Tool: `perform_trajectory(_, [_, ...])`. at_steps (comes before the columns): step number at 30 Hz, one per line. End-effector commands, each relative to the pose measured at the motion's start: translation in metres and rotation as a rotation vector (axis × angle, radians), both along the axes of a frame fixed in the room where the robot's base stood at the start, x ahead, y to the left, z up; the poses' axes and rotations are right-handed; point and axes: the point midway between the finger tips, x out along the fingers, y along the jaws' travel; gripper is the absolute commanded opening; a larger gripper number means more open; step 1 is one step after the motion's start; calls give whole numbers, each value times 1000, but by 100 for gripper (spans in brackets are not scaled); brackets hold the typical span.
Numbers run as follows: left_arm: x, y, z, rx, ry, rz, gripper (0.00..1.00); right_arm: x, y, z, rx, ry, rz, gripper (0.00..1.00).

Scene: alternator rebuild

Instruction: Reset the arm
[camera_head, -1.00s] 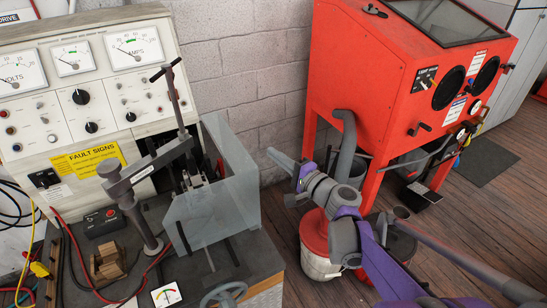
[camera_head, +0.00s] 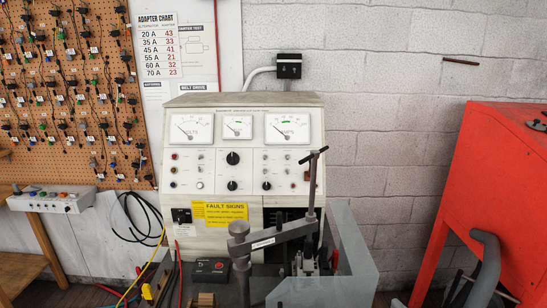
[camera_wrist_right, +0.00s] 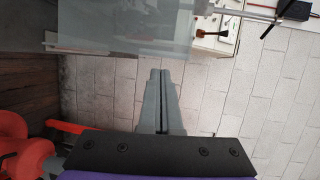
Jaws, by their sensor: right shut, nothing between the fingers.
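My right gripper (camera_wrist_right: 162,72) shows in the right wrist view. Its two grey fingers are shut together with nothing between them, in front of the pale block wall. In the head view I cannot make it out clearly. My left gripper is in neither view. The head view faces the alternator test bench (camera_head: 243,185), with its row of meters and a yellow fault-signs label. A grey clamp arm with a lever (camera_head: 265,238) stands in front of it, beside a clear guard (camera_head: 352,262). The guard also shows at the upper left of the right wrist view (camera_wrist_right: 125,45).
A red cabinet (camera_head: 500,200) with a grey hose (camera_head: 487,265) stands at the right. A pegboard (camera_head: 75,80) with many hanging parts is at the left, above a white switch strip (camera_head: 50,201).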

Motion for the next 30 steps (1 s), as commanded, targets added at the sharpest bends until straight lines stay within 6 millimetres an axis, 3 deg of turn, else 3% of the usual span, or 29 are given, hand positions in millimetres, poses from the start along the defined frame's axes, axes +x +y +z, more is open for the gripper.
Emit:
perform_trajectory(1, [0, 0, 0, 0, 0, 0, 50, -1, 30, -17, -67, 70, 69, 0])
perform_trajectory(4, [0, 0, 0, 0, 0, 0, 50, -14, 80, -56, -249, 220, 211, 0])
perform_trajectory(6, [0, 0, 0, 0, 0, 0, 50, -30, 108, -82, -397, 313, 310, 0])
perform_trajectory(10, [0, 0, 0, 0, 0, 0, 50, -65, 139, -120, -697, 446, 484, 0])
perform_trajectory(15, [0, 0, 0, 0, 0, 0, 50, -102, 147, -146, -1075, 529, 650, 0])
perform_trajectory(19, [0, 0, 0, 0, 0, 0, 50, -115, 143, -151, -1277, 546, 716, 0])
perform_trajectory(24, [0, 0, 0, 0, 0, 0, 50, -119, 138, -151, -1384, 549, 741, 0])
perform_trajectory(30, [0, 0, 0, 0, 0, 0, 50, -119, 137, -151, -1389, 551, 741, 0])
